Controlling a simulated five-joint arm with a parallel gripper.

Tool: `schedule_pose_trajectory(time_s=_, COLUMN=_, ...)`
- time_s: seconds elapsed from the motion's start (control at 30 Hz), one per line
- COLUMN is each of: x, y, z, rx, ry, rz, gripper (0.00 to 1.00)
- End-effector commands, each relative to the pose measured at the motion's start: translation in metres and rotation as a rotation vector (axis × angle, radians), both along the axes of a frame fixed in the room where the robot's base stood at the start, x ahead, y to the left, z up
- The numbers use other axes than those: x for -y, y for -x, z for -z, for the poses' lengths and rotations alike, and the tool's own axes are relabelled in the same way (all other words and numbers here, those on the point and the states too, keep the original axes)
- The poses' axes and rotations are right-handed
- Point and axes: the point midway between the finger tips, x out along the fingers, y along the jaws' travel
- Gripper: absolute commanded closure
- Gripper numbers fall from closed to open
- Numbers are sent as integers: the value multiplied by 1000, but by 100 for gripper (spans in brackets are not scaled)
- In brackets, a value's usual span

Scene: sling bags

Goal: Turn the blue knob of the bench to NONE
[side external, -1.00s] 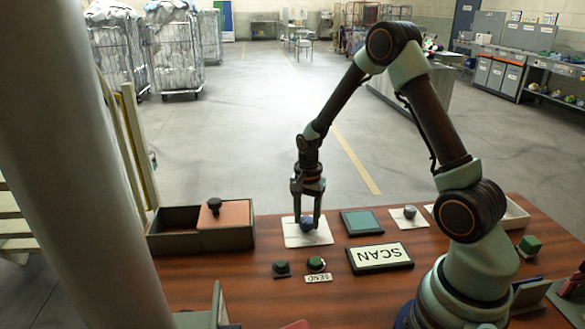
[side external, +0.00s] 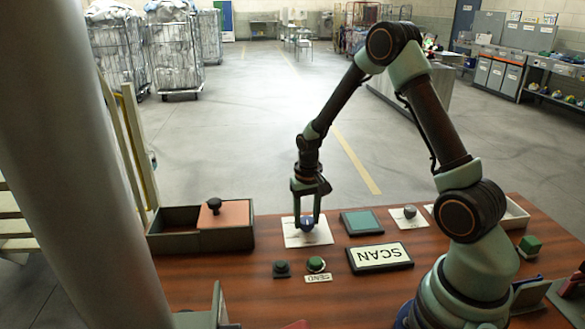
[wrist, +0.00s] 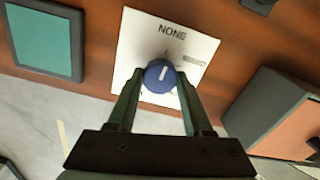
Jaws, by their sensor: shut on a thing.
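The blue knob (wrist: 158,78) sits on a white plate (wrist: 130,45) on the bench. In the wrist view its white pointer line points up and slightly right, toward the word NONE (wrist: 172,31) printed near the plate's top edge. A second, smaller label (wrist: 194,61) on the right of the plate is too small to read. My gripper (wrist: 160,75) has one finger on each side of the knob and is shut on it. In the side view the knob (side external: 307,224) shows between my gripper's fingers, and the plate (side external: 292,238) lies flat.
A teal-topped pad (side external: 362,222) and a SCAN plate (side external: 380,257) lie to the right. A grey knob (side external: 410,211) stands further right. Green (side external: 316,264) and dark (side external: 281,268) buttons sit in front. A box with an orange lid (side external: 225,215) stands left.

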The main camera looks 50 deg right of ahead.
Motion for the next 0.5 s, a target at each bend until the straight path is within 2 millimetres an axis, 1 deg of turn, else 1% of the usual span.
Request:
schedule_pose_trajectory(time_s=0.2, x=0, y=0, z=0, rx=-1, ry=-1, rz=-52, gripper=100)
schedule_pose_trajectory(time_s=0.5, x=0, y=0, z=0, rx=-1, ry=-1, rz=-65, gripper=100)
